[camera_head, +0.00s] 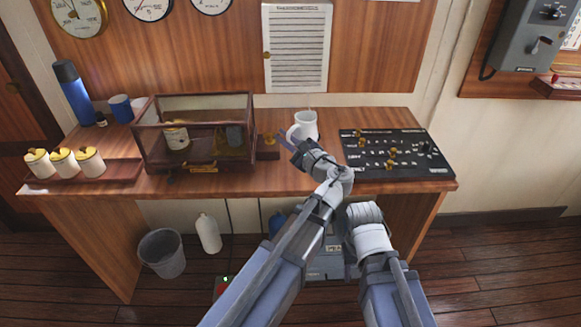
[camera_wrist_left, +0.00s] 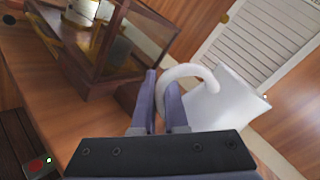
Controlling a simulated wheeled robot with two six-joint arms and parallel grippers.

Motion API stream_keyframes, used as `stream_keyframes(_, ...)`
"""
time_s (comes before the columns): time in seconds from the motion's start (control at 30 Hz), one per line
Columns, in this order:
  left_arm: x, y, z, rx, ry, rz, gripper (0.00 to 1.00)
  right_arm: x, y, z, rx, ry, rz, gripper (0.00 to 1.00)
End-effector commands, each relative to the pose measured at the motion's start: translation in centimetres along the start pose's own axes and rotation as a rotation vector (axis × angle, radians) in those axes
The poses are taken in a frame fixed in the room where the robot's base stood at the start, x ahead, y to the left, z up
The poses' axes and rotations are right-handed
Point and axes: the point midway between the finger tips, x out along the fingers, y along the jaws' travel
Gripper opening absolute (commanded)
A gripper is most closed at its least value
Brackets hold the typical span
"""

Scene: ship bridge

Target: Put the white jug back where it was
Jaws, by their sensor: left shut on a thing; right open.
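The white jug (camera_head: 306,124) is at the back of the wooden desk, between a glass-sided case and a black panel, and looks upright. In the left wrist view the jug (camera_wrist_left: 226,100) is at the right, its curved handle reaching left to my fingers. My left gripper (camera_head: 287,141) is shut on the handle; its fingers (camera_wrist_left: 165,105) also show in the left wrist view. I cannot tell whether the jug's base touches the desk. My right arm is folded low in front of the desk, and its gripper is not visible.
The black panel (camera_head: 398,153) with brass knobs lies to the right. A rack (camera_head: 85,178) of white canisters sits at the left. A framed sheet (camera_head: 297,45) hangs behind.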

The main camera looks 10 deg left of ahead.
Motion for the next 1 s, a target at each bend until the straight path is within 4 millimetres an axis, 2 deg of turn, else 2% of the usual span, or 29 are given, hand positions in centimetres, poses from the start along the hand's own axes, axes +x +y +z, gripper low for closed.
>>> stream_keyframes(0.03, 0.0, 0.8, -1.1, 0.000, -0.001, 0.000, 0.00, 1.4, -0.1, -0.1, 0.000, 0.000, 0.000, 0.50)
stream_keyframes(0.27, 0.1, 2.9, -3.8, 0.000, -0.001, 0.000, 0.00, 4.7, -0.5, -0.3, -0.001, 0.000, 0.000, 0.50)
stream_keyframes(0.57, 0.1, 3.2, -4.2, 0.000, -0.001, 0.000, 0.00, 5.2, -0.5, -0.3, -0.001, 0.000, 0.000, 0.50)
stream_keyframes(0.9, 0.1, 5.3, -7.0, 0.000, -0.001, 0.000, 0.00, 8.8, -0.8, -0.5, -0.001, 0.000, 0.000, 0.50)
stream_keyframes(1.0, 0.1, 5.4, -7.1, 0.000, -0.001, 0.000, 0.00, 8.8, -0.8, -0.5, -0.001, 0.000, 0.000, 0.50)
